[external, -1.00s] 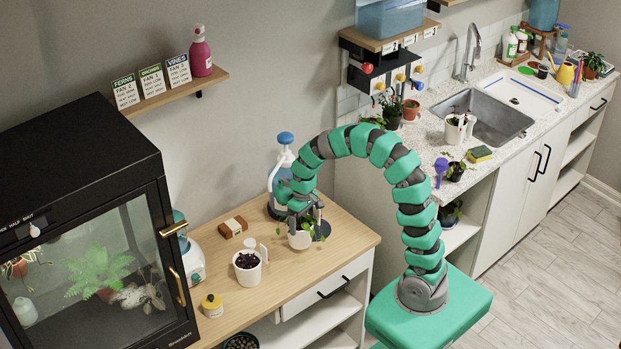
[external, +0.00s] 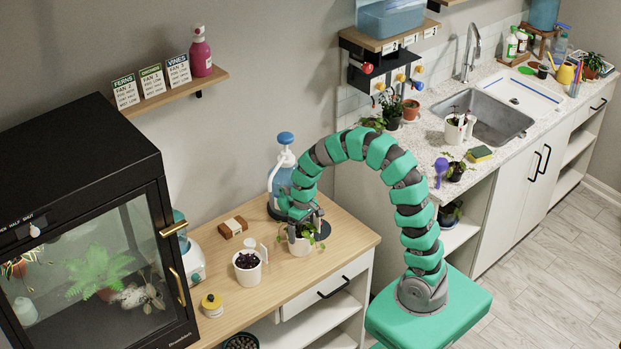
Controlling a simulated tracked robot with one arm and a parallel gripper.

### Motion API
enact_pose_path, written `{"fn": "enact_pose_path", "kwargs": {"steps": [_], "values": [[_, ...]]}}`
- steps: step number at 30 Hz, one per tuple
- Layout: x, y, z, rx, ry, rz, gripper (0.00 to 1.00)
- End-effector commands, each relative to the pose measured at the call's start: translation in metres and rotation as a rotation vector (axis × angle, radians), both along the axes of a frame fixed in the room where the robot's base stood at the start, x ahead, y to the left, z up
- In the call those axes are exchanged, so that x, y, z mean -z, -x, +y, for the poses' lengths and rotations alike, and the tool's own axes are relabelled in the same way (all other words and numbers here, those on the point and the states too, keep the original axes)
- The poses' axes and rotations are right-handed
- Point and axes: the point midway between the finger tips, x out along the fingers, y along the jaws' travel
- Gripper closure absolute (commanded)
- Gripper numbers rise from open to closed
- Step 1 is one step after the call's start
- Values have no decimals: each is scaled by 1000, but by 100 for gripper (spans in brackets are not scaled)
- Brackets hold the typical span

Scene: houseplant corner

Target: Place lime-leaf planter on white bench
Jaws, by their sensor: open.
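A white planter with trailing lime-green leaves (external: 301,246) stands upright on the wooden top of the low cabinet (external: 342,240). My gripper (external: 298,226) is open, pointing down right at the planter's top and back. The leaves spill out below and to the right of the fingers. I cannot tell whether the fingers touch the pot, and they partly hide its rear rim. The white speckled bench (external: 428,137) with the sink runs along the right wall, apart from the wooden-topped cabinet.

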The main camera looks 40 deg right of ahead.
Motion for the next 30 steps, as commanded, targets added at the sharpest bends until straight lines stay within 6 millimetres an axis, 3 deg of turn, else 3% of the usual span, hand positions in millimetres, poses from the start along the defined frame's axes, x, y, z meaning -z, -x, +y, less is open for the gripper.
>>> {"fn": "enact_pose_path", "kwargs": {"steps": [5, 18, 25, 28, 30], "values": [[-16, -2, -1, 0, -1, -3, 0], [-99, -5, -6, -1, -2, -6, 0], [-119, -5, -8, 0, 0, -2, 0], [-131, -10, -11, 9, -8, -39, 0], [-150, -20, -16, 25, -19, -106, 0]]}}
